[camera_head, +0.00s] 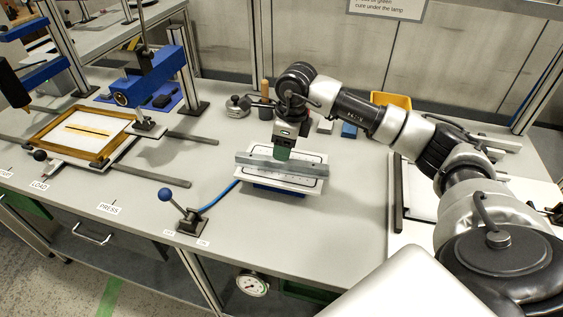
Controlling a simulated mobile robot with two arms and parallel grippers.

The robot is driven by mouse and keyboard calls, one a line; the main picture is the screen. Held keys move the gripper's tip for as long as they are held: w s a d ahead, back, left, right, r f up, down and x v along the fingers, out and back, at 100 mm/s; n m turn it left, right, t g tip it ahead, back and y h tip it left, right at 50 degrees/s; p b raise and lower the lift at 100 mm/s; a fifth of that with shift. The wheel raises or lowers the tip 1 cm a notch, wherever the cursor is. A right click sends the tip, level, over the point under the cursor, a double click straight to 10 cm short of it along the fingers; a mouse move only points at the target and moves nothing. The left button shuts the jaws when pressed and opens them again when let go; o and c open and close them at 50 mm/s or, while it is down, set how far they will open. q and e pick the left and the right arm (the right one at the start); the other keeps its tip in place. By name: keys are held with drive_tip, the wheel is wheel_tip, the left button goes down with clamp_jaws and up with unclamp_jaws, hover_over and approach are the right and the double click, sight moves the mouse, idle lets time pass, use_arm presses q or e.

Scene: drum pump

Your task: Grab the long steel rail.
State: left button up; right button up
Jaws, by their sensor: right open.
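A long steel rail (253,162) lies across a white plate (308,185) in the middle of the bench, running left to right. My right gripper (283,155) points down at the middle of the rail, with its arm coming in from the right. It is open; a green part shows at its fingers, just above or at the rail. Its fingers hide a small part of the rail, and I cannot tell whether they touch it. My left gripper is not in view.
A yellow-framed screen (75,152) and blue clamp units stand at the left. A blue-knobbed lever (186,212) is at the front edge. A yellow bin (391,100) and small blocks stand behind. The bench is clear between plate and front edge.

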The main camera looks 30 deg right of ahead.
sight(282, 163)
drive_tip(key=f, duration=0.1)
drive_tip(key=f+p, duration=0.1)
drive_tip(key=f, duration=0.2)
drive_tip(key=shift+w+f, duration=0.15)
drive_tip(key=shift+w, duration=0.15)
drive_tip(key=shift+w+f, duration=0.1)
drive_tip(key=shift+f, duration=0.4)
clamp_jaws()
drive_tip(key=shift+r, duration=0.15)
